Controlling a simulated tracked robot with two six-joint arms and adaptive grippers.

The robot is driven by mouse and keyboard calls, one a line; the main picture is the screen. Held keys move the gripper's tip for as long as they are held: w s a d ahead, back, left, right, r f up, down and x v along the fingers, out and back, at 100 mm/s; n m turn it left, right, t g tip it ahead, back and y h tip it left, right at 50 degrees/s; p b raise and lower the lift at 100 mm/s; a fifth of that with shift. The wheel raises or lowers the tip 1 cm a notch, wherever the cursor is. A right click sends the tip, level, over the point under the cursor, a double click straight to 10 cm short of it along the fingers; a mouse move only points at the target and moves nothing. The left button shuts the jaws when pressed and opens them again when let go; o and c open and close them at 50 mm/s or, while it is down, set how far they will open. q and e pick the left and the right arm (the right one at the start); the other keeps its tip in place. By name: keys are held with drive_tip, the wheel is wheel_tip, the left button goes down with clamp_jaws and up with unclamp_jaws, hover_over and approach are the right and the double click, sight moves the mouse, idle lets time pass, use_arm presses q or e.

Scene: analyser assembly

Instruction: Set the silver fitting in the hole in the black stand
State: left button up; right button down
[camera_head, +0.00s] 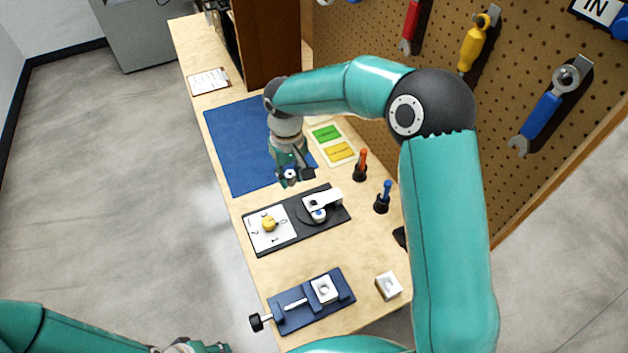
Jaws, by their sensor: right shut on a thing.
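My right gripper (291,179) is shut on the silver fitting (291,174), a small pale piece between its fingertips. It is at the near edge of the blue mat, just beyond the black base plate (283,238). The plate carries a white dial panel with a yellow knob and a round black disc with a silver-white part. A dark object (400,237) at the table's right is mostly hidden by my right arm. I cannot make out the stand's hole. My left gripper (190,347) is cut off at the bottom edge, its jaws unclear.
A blue vise (338,306) with a white block and a white hollow block (388,286) are at the near end. An orange tool (362,162) and a blue tool (385,195) stand in black holders at the right. The pegboard (350,50) bounds that side.

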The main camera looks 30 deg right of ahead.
sight(314, 197)
drive_tip(key=shift+w+d+f+n+b, duration=0.3)
drive_tip(key=shift+d+f+n+b, duration=0.7)
drive_tip(key=shift+f+b, duration=1.25)
drive_tip(key=shift+w+d+f+n+b, duration=0.3)
drive_tip(key=shift+d+f+n+b, duration=0.45)
drive_tip(key=shift+d+f+b, duration=1.05)
drive_tip(key=shift+w+d+f+n+b, duration=0.3)
drive_tip(key=shift+d+f+n+b, duration=0.5)
drive_tip(key=shift+f+b, duration=1.9)
drive_tip(key=shift+a+r+b, duration=0.1)
drive_tip(key=shift+r+b, duration=0.2)
drive_tip(key=shift+s+f+b, duration=0.1)
drive_tip(key=shift+f+b, duration=0.55)
drive_tip(key=shift+f, duration=0.9)
drive_tip(key=c, duration=0.8)
unclamp_jaws()
drive_tip(key=shift+o, duration=0.2)
